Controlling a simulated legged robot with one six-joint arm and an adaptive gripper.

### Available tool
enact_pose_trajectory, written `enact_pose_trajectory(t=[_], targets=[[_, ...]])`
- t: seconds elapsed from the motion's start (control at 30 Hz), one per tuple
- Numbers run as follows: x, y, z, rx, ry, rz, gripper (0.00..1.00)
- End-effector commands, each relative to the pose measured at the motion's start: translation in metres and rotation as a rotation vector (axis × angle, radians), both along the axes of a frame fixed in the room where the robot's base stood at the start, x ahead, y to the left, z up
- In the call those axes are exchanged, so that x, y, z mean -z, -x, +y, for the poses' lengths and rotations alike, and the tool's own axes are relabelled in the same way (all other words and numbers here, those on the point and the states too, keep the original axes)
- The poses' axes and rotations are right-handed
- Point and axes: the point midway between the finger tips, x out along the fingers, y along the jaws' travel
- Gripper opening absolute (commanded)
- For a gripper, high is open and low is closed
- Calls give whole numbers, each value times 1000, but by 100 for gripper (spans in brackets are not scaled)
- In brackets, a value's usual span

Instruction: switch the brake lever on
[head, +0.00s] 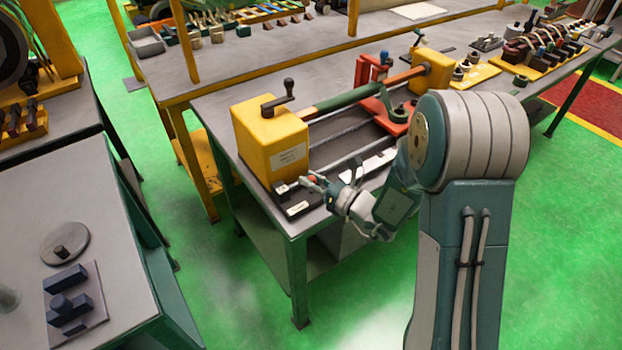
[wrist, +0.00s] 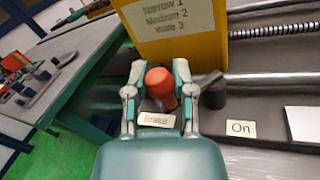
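The brake lever shows as a red-orange knob (wrist: 158,84) in the wrist view, in front of the yellow machine box. A small label (wrist: 157,120), blurred, lies in front of the knob. A dark upright piece (wrist: 212,92) stands to its right, and an "On" label (wrist: 241,129) lies further right. My gripper (wrist: 159,70) is open, with one finger on each side of the knob and a narrow gap visible beside it. In the head view my gripper (head: 320,186) is at the near foot of the yellow box, around the red knob (head: 312,179). The lever's stem is mostly hidden.
The yellow box (head: 270,138) with a crank handle (head: 278,98) stands right behind the knob. Rails and a green shaft (head: 345,101) run rightward. The grey workbench edge (head: 297,232) is close below my gripper. A side table (head: 110,275) stands to the left.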

Motion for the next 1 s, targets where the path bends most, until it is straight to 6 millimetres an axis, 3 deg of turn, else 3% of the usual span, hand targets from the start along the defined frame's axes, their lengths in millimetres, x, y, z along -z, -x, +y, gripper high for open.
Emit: enact_pose_trajectory(t=[0.33,1.0], targets=[[0,-2,-3,-44,0,-4,0],[-1,-3,-24,-445,0,-4,0]])
